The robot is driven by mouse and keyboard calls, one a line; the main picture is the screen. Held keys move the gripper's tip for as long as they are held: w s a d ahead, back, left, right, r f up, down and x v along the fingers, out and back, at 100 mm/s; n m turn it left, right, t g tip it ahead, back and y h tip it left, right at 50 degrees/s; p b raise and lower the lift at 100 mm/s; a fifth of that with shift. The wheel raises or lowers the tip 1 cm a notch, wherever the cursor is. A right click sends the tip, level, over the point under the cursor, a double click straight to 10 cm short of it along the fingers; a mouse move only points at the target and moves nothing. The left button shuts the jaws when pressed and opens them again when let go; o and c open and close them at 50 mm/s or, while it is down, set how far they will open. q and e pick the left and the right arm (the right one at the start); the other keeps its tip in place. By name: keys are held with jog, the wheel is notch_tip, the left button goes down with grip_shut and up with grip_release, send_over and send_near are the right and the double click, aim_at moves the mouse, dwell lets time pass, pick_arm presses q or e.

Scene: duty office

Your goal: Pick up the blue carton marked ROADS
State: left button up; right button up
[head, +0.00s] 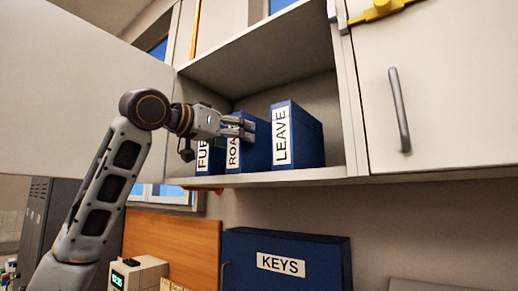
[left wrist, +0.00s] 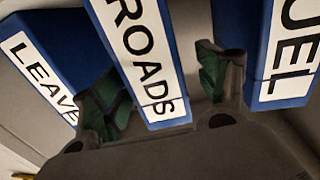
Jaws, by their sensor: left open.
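The blue carton marked ROADS (head: 258,152) stands upright on the cabinet shelf, between the FUEL carton (head: 216,158) and the LEAVE carton (head: 305,135). My left gripper (head: 246,129) is at the upper front of the ROADS carton and hides part of its label. In the left wrist view the ROADS carton (left wrist: 146,50) lies between the two open fingers of my left gripper (left wrist: 160,92). One finger is on the LEAVE side and the other on the FUEL side. I cannot tell whether they touch the carton. My right gripper is not in view.
An opened cabinet door (head: 80,85) is at the left, behind my left arm. A closed door with a handle (head: 400,110) is at the right. The shelf edge (head: 280,177) runs below the cartons. A blue KEYS box (head: 325,250) is below the shelf.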

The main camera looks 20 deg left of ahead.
pick_arm(q)
jog(key=shift+w+d, duration=0.1)
jog(key=shift+w, duration=0.05)
jog(key=shift+p+x, duration=1.25)
jog(key=shift+x, duration=1.2)
jog(key=shift+d+r, duration=0.1)
jog(key=shift+d, duration=0.05)
jog(key=c, duration=1.4)
jog(key=shift+r, duration=0.1)
jog(key=shift+c, duration=0.2)
jog(key=shift+r, duration=0.1)
jog(key=shift+r, duration=4.85)
